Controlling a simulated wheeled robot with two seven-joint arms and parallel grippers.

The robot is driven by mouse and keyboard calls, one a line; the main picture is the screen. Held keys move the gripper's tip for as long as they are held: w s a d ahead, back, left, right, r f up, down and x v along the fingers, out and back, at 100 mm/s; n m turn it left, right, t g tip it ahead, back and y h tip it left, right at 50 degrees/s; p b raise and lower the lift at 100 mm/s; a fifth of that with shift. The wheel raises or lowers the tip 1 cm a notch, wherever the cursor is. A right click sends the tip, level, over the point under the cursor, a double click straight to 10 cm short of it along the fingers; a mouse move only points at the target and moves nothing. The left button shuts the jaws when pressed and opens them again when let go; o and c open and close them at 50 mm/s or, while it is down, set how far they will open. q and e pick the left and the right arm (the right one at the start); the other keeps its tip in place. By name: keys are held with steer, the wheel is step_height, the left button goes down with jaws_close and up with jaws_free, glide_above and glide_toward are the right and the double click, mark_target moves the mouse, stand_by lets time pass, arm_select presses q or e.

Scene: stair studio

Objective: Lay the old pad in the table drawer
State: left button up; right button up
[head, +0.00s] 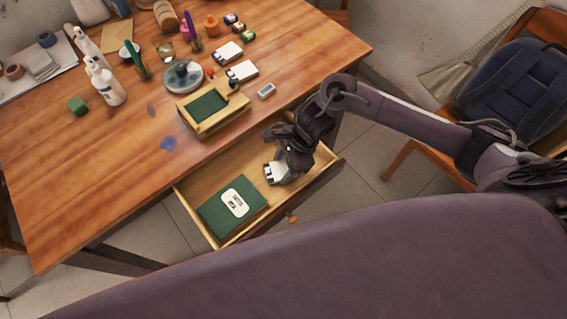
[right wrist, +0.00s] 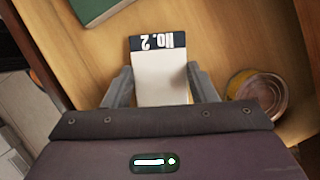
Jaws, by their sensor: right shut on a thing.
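The table drawer (head: 192,182) is pulled open at the table's front edge. My right gripper (head: 272,172) is inside the drawer's outline, toward its right part, pointing down. It is shut on a white pad (right wrist: 160,78) with a dark band lettered "No. 2". The pad's white end also shows in the head view (head: 269,174). I cannot tell whether the pad touches the drawer floor. Whether it is the old one cannot be read from it. Two similar white pads, a nearer one (head: 243,71) and a farther one (head: 228,52), lie on the table. My left gripper is out of view.
A green book with a white label (head: 216,217) lies in the drawer's left part. A round tin (right wrist: 262,92) stands in the drawer right of the gripper. A wooden box with a green top (head: 207,108) sits on the table just behind the drawer. Bottles crowd the table's back.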

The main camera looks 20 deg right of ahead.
steer(key=shift+f, duration=0.2)
steer(key=o, duration=1)
steer(key=shift+r, duration=0.1)
steer(key=shift+r, duration=0.25)
steer(key=v, duration=1.1)
steer(key=shift+d+r, duration=0.2)
steer(key=shift+r, duration=0.15)
steer(key=shift+s+f, duration=0.1)
